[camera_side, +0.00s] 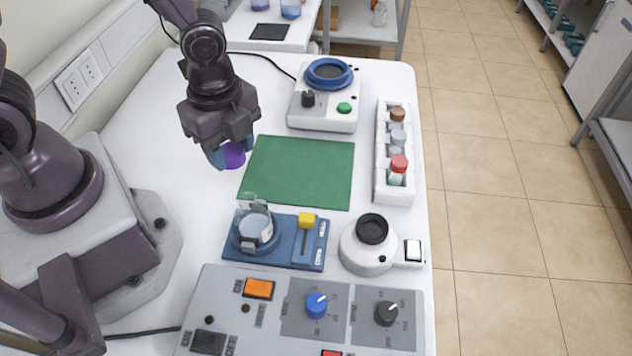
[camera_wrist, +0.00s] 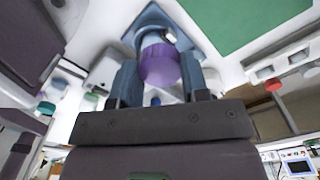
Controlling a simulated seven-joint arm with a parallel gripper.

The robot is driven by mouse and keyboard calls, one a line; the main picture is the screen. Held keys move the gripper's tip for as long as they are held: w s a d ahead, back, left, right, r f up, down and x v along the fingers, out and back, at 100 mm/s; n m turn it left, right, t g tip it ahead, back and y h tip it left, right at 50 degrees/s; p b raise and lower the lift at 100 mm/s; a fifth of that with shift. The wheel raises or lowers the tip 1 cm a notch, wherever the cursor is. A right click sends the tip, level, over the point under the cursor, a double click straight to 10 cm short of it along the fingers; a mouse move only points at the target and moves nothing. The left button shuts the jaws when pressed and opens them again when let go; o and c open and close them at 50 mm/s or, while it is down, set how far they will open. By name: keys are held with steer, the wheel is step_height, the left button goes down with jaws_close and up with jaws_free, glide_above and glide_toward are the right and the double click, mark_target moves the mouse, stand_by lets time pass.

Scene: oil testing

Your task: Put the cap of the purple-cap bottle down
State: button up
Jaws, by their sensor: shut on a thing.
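The purple cap (camera_side: 235,155) is held between the blue fingers of my gripper (camera_side: 228,157), above the white table left of the green mat. In the wrist view the purple cap (camera_wrist: 158,68) sits between both fingertips of my gripper (camera_wrist: 160,78), facing the camera. A clear open glass vessel (camera_side: 254,224) stands in the round holder of a blue device (camera_side: 284,248), below and right of my gripper. I cannot tell for sure that it is the cap's bottle.
The green mat (camera_side: 298,172) is empty. A white rack (camera_side: 394,190) at the right holds several bottles with brown, grey and red caps. A white device with a blue ring (camera_side: 325,112) stands behind; a round white device (camera_side: 366,256) and a grey control panel (camera_side: 270,320) stand in front.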

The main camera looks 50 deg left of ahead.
steer(key=shift+w+d+f+m, duration=0.2)
steer(key=shift+w+m, duration=0.25)
steer(key=shift+m, duration=0.45)
steer(key=w+d+f, duration=0.2)
steer(key=w+f, duration=0.2)
steer(key=w, duration=0.5)
glide_above(322, 187)
steer(key=f, duration=0.5)
steer(key=shift+s+a+f, duration=0.1)
steer(key=shift+s, duration=0.15)
steer(key=shift+w+f, duration=0.15)
steer(key=shift+f, duration=0.75)
steer(key=shift+w+f, duration=0.1)
steer(key=shift+f, duration=0.8)
steer(key=shift+f, duration=0.1)
steer(key=o, duration=0.9)
